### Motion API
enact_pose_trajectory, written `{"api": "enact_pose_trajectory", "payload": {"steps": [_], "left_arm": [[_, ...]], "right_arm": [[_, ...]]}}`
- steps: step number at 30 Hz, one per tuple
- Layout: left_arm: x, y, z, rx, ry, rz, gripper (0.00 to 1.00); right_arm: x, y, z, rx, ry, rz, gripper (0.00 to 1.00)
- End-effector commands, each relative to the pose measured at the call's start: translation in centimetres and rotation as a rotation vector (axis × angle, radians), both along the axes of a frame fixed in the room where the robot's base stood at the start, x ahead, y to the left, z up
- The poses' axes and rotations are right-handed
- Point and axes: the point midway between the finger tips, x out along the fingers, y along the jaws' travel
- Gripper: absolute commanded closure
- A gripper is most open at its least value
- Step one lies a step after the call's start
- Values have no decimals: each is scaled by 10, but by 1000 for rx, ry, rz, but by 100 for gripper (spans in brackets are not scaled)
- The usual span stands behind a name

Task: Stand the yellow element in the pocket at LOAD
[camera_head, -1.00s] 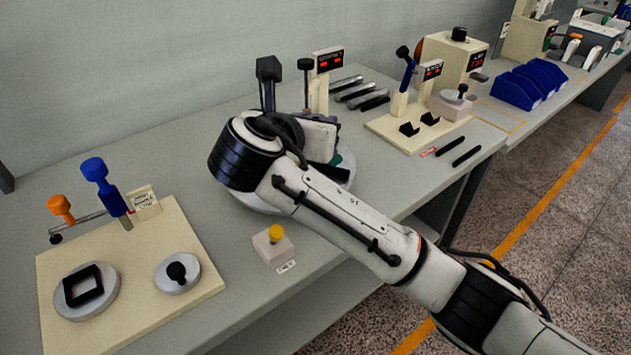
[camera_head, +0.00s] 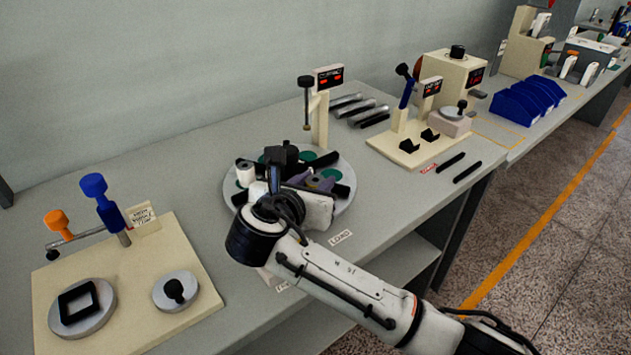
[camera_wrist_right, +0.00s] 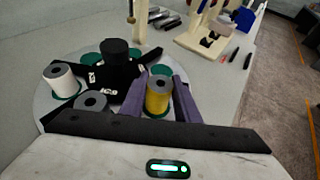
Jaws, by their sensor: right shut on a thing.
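In the right wrist view, the yellow element (camera_wrist_right: 158,97) is an upright spool with a grey top and a dark centre hole. It stands between the purple fingers of my right gripper (camera_wrist_right: 160,99), which is shut on it. Green shows around its foot, at a pocket of the round grey turntable (camera_wrist_right: 45,96); I cannot tell whether it is fully seated. In the head view, my right gripper (camera_head: 312,184) is over the turntable (camera_head: 346,206), near the LOAD label (camera_head: 340,237), and the yellow element is hidden. My left gripper is out of view.
A white spool (camera_wrist_right: 60,78) and a grey-topped spool (camera_wrist_right: 90,102) stand near the gripper, beside the dark hub (camera_wrist_right: 115,50). A post with a red display (camera_head: 328,77) rises behind the turntable. A beige fixture board (camera_head: 120,285) lies left.

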Motion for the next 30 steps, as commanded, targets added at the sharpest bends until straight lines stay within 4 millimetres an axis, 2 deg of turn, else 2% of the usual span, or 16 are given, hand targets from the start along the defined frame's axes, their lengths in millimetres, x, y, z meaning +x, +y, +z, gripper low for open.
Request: {"api": "enact_pose_trajectory", "payload": {"steps": [1,2,5,17,20,30], "left_arm": [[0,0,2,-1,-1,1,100],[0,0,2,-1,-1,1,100],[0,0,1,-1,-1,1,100],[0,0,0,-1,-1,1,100],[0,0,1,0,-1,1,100],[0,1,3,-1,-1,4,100]], "right_arm": [[0,0,-1,-1,0,-1,94],[0,0,-2,-1,0,-1,70],[0,0,-2,-1,0,0,53],[-3,2,3,1,0,2,53],[-16,7,9,2,-1,3,53],[-79,28,36,4,0,4,53]]}}
